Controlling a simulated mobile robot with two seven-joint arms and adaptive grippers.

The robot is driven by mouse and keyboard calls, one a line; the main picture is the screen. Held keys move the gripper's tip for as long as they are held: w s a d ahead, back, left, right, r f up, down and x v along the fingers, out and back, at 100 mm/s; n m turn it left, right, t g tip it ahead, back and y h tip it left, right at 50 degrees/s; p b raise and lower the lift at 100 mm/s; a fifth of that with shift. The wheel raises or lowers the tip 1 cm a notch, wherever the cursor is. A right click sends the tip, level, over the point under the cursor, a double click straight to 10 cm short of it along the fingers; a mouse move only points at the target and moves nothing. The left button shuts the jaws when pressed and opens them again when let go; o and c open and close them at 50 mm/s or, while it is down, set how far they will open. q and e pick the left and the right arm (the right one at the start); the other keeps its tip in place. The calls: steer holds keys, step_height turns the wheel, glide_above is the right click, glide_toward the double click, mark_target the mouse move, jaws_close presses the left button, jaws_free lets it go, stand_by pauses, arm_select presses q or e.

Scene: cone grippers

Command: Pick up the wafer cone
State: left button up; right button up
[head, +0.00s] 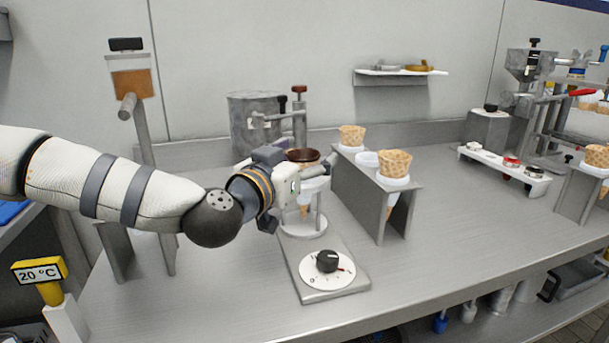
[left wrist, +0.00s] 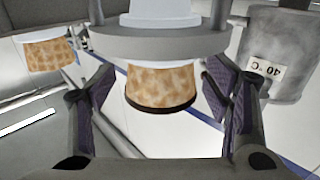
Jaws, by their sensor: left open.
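A wafer cone (head: 303,155) with a dark-coated rim sits upright in a ring stand (head: 300,230) with a dial base. It is partly hidden behind my left gripper (head: 314,174) in the head view. In the left wrist view the scene appears upside down, and this cone (left wrist: 160,85) shows between the open fingers of my left gripper (left wrist: 165,108). Gaps seem to show between the cone and both fingers. The cone is still seated in its white holder ring (left wrist: 155,42). My right gripper is in neither view.
Plain wafer cones (head: 352,135), (head: 395,162) stand in a metal rack (head: 345,180) just right of the ring stand. A metal pot (head: 255,110) stands behind. A dial (head: 327,262) sits in front.

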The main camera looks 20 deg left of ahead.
arm_select(q)
steer(key=shift+r, duration=0.1)
steer(key=shift+c, duration=0.5)
steer(key=c, duration=0.8)
steer(key=shift+o, duration=0.2)
